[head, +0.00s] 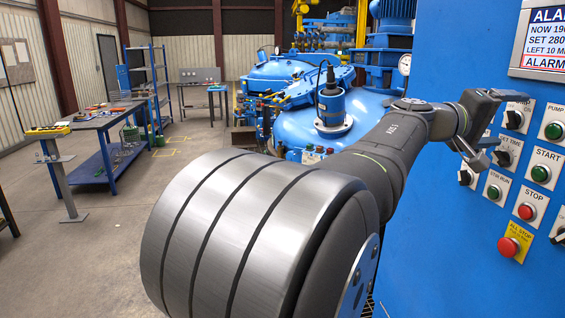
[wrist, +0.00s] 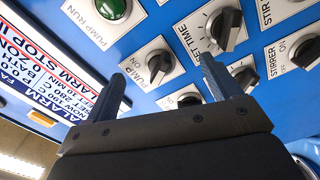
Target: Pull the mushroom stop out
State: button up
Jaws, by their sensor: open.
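The mushroom stop is a red round button (head: 509,246) on a yellow plate marked ALL STOP, low on the blue control panel at the right of the head view. I cannot make it out in the wrist view. My gripper (head: 489,130) is in front of the panel, above and slightly left of the mushroom stop, apart from it. In the wrist view my gripper (wrist: 162,69) has its two fingers spread wide with nothing held between them. Behind the gap is a black PUMP knob (wrist: 158,68) on a white plate.
The green START button (head: 540,173) and red STOP button (head: 526,211) sit above the mushroom stop. Black selector knobs, such as SET TIME (wrist: 222,30), surround my fingers. An alarm display (head: 545,38) is at the panel's top. A blue furnace vessel (head: 290,130) stands behind my arm.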

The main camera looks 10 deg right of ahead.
jog(key=c, duration=0.4)
jog(key=n, duration=1.9)
send_near(504, 248)
jog(key=d, duration=0.8)
jog(key=shift+d, duration=0.1)
